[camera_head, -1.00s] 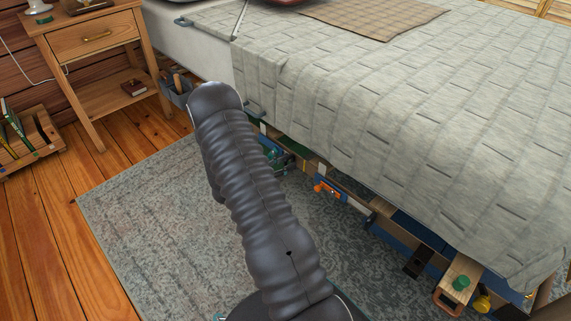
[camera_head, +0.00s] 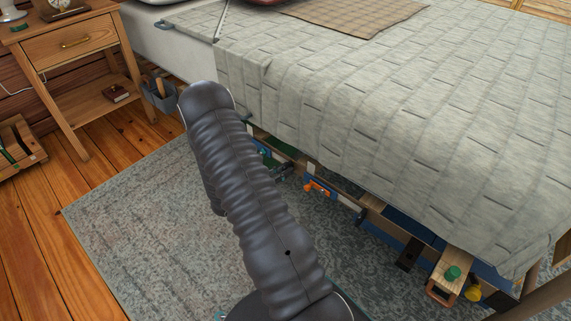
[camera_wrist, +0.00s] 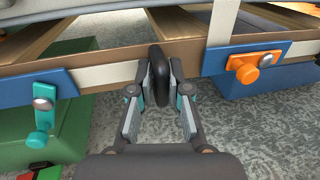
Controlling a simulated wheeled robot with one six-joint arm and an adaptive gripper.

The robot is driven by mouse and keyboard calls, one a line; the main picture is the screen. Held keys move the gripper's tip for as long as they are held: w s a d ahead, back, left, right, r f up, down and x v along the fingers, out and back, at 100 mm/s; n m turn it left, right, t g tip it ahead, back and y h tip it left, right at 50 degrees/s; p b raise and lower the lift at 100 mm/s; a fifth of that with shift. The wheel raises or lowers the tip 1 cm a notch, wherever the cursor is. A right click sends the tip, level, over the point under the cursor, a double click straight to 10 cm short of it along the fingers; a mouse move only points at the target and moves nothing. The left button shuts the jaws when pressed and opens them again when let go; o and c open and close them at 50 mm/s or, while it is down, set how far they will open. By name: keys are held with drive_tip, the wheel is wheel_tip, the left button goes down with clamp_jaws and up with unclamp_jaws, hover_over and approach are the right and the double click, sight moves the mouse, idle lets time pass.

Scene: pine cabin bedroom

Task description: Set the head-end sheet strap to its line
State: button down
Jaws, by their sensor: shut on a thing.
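In the wrist view my gripper (camera_wrist: 161,74) is shut on a dark upright oval grip (camera_wrist: 159,66) in front of the bed's lower rail. A pale strap-like band (camera_wrist: 108,77) runs along the rail on both sides of the grip. A teal lever (camera_wrist: 42,112) on a blue plate (camera_wrist: 62,84) is to its left. An orange lever (camera_wrist: 244,69) on another blue plate (camera_wrist: 215,64) is to its right. The orange lever also shows in the head view (camera_head: 318,188). There my arm hides the gripper and the grip. I cannot make out a line mark.
The bed's grey quilt (camera_head: 390,120) overhangs the rail. Wooden slats (camera_wrist: 115,38) lie behind the rail, with a green box (camera_wrist: 85,125) low at left. A nightstand (camera_head: 75,45) stands at the upper left. The grey rug (camera_head: 130,220) has free room left of my arm.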

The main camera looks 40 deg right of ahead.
drive_tip(key=shift+s, duration=0.25)
drive_tip(key=c, duration=1.2)
unclamp_jaws()
drive_tip(key=shift+r, duration=0.1)
drive_tip(key=shift+w+a, duration=0.1)
drive_tip(key=a, duration=1.1)
drive_tip(key=shift+w+a, duration=0.25)
drive_tip(key=shift+a, duration=0.15)
